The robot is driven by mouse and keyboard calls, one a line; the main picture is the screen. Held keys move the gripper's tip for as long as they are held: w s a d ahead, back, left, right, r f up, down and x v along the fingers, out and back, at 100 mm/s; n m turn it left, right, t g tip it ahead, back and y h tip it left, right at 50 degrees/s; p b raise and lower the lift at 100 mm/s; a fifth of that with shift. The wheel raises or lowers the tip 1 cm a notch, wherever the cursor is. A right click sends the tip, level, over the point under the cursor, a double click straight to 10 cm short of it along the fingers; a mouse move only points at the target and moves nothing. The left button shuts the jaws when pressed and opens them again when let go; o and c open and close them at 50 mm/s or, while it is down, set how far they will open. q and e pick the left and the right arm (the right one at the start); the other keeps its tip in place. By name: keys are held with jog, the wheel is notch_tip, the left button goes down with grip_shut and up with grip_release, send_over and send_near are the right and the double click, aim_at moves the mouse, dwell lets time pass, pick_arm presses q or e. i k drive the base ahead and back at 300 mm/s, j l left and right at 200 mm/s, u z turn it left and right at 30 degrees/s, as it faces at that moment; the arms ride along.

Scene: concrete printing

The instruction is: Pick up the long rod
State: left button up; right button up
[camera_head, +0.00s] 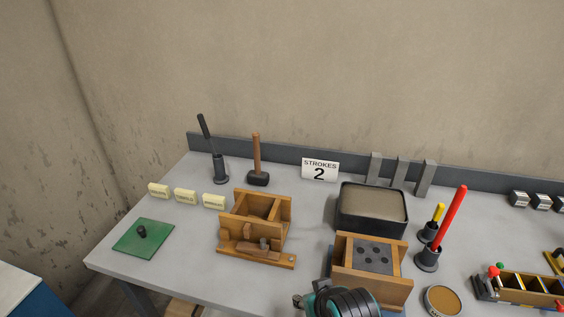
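A long red rod (452,219) stands tilted to the right in a dark round holder (427,260) on the right half of the grey table. A shorter yellow rod (437,213) stands in a smaller dark holder (427,233) just behind it. A black rod (204,128) leans in a dark holder (221,170) at the back left.
A wooden mould (371,286) and a dark tub (371,229) stand left of the red rod. A round tin (442,300) is in front.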

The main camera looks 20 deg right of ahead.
aim_at(201, 119)
jog(key=z, duration=1.45)
jog(key=u, duration=1.45)
jog(key=i+j, duration=0.1)
jog(key=j, duration=0.2)
jog(key=i+j, duration=0.15)
jog(key=j, duration=0.15)
jog(key=i+j+z, duration=0.1)
jog(key=j+z, duration=0.95)
jog(key=j, duration=0.25)
jog(key=i, duration=0.05)
